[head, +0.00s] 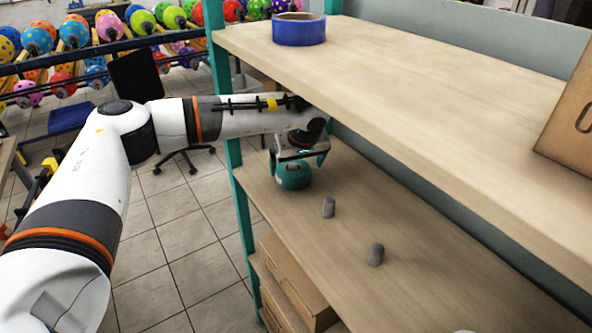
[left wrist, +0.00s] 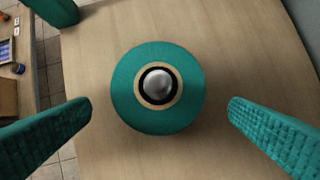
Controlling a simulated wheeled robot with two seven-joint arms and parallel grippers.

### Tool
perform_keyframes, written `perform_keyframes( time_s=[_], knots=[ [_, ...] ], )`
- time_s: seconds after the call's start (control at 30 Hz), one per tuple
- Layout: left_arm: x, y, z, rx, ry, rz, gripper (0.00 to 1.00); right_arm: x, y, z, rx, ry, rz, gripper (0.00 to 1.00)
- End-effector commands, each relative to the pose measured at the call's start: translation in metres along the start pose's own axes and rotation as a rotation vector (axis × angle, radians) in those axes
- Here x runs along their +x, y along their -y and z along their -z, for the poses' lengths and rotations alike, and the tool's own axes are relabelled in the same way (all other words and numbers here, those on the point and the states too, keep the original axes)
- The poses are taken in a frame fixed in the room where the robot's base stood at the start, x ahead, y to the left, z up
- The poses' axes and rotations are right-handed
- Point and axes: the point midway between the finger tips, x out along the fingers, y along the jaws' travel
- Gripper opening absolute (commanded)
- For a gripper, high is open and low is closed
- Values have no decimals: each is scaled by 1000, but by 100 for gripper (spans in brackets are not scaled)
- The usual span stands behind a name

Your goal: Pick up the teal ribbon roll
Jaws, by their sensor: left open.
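The teal ribbon roll (head: 293,177) stands on the middle shelf board, close to the teal post, in the head view. In the left wrist view the ribbon roll (left wrist: 122,92) shows from above as a teal ring with a tan core and a grey rounded piece in its centre. My left gripper (head: 303,156) is over the roll. Its two teal fingers, seen in the left wrist view (left wrist: 160,108), are open, one on each side of the roll with a gap to it. My right gripper is not in view.
Two small grey pieces (head: 328,207) (head: 375,254) stand on the middle shelf (head: 300,240). The upper shelf (head: 420,90) hangs over my left gripper and bears a blue tape roll (head: 299,29) and a cardboard box (head: 570,120). Cardboard boxes (head: 292,280) lie below.

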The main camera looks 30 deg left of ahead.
Motion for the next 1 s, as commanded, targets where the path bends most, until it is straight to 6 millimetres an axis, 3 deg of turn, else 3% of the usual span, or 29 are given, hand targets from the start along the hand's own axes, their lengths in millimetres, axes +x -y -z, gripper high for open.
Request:
perform_keyframes(
  time_s=[0.17,0.3,0.57,0.67,0.87,1.0],
  knots=[
    [24,-4,-6,1,-2,-4,100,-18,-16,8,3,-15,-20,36],
    [42,-3,-4,1,-2,-1,100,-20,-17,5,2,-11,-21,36],
    [47,-2,-4,1,0,1,100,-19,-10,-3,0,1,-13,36],
    [47,-2,-4,1,0,1,89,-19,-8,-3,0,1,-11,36],
    [47,-2,-4,1,0,1,56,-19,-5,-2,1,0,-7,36],
    [47,-2,-4,1,0,2,53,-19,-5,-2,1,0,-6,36]
  ],
)
